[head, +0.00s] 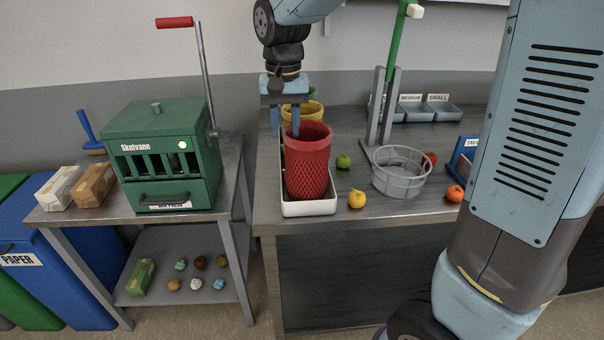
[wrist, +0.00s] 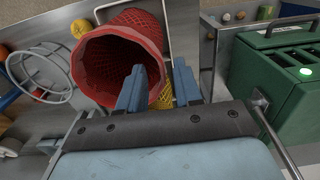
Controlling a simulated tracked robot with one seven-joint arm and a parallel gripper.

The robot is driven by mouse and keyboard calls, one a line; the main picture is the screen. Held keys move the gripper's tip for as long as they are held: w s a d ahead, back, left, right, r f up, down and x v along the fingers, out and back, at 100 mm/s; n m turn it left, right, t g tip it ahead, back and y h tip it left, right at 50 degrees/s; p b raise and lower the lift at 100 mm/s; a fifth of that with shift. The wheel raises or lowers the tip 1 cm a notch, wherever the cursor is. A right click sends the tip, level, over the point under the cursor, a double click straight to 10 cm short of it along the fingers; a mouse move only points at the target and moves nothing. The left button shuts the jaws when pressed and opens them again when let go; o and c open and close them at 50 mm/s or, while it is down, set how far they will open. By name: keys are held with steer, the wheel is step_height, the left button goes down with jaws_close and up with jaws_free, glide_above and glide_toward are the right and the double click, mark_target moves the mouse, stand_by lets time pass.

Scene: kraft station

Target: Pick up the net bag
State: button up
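A red net bag (head: 307,168) with a solid rim and open mouth stands upright in a white tray (head: 308,208) near the left end of the grey table. A yellow net bag (head: 302,110) stands behind it, partly hidden. My gripper (head: 285,126) points down at the red bag's back left rim, open, with nothing visibly clamped. In the wrist view, the fingers of my gripper (wrist: 160,80) are apart. One finger overlaps the red bag's mouth (wrist: 118,62) and the other is beside its wall. I cannot tell whether they touch it.
A green press (head: 160,160) with a red-handled lever stands on a separate table at left. A grey wire basket (head: 400,178), a green fruit (head: 343,162), a yellow fruit (head: 356,199) and an orange fruit (head: 454,193) lie right of the tray. A grey stand (head: 382,110) rises behind the basket.

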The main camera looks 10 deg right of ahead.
mark_target(307, 164)
steer(key=shift+s+a+f, duration=0.1)
steer(key=shift+a+f, duration=0.05)
steer(key=shift+f, duration=1.05)
steer(key=shift+a+f, duration=0.1)
steer(key=shift+f, duration=1.05)
steer(key=shift+c, duration=0.2)
jaws_close()
